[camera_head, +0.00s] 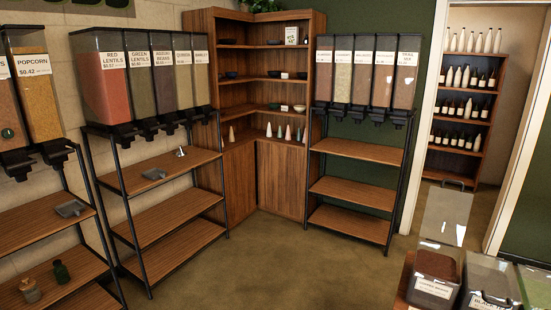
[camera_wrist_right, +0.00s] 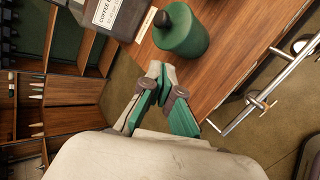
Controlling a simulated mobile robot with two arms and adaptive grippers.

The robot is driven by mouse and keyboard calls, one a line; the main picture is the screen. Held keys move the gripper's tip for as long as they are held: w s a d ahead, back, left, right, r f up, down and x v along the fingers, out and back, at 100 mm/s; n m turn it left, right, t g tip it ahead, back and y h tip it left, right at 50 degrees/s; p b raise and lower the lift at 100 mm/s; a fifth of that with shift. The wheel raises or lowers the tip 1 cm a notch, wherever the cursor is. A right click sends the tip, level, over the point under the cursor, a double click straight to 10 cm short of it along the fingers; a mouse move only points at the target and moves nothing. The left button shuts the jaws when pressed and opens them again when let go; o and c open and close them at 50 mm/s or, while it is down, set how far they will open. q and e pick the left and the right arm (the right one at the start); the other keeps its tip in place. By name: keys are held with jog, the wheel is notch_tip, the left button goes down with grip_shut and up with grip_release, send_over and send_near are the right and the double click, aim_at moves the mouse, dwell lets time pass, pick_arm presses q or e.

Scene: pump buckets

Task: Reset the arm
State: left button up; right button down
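My right gripper (camera_wrist_right: 161,82) shows in the right wrist view, with green and grey fingers whose tips come together with nothing visible between them. It is beside the edge of a wooden table (camera_wrist_right: 225,75), over the floor. A green bottle (camera_wrist_right: 183,36) with a dark cap stands on that table just beyond the fingertips, and the gripper does not hold it. Neither arm shows in the head view, and my left gripper is in no view.
A coffee beans bin (camera_wrist_right: 117,14) stands beside the bottle; the bin also shows in the head view (camera_head: 435,279). A metal rail (camera_wrist_right: 270,92) runs along the table's right side. Dispenser racks (camera_head: 160,160) line the walls. The floor (camera_head: 290,262) in the middle is clear.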

jog(key=s+a+m+g+y, duration=0.15)
jog(key=s+a+m, duration=0.3)
jog(key=s, duration=0.55)
jog(key=s+a+m+g+y, duration=0.1)
jog(key=s+a+m+y, duration=0.3)
jog(key=s, duration=0.5)
jog(key=s+a+m+g+y, duration=0.25)
jog(key=s+a, duration=0.35)
jog(key=s, duration=0.4)
notch_tip(320, 180, down, 32)
jog(key=s+h+b, duration=0.1)
jog(key=s+b, duration=0.1)
jog(key=b, duration=0.1)
jog(key=s+d+f+g+b, duration=0.1)
jog(key=s+d+f+b, duration=0.1)
jog(key=s+f, duration=1.3)
jog(key=shift+s+d+f+g, duration=0.3)
jog(key=shift+d+f+g, duration=0.1)
jog(key=shift+d+f, duration=0.2)
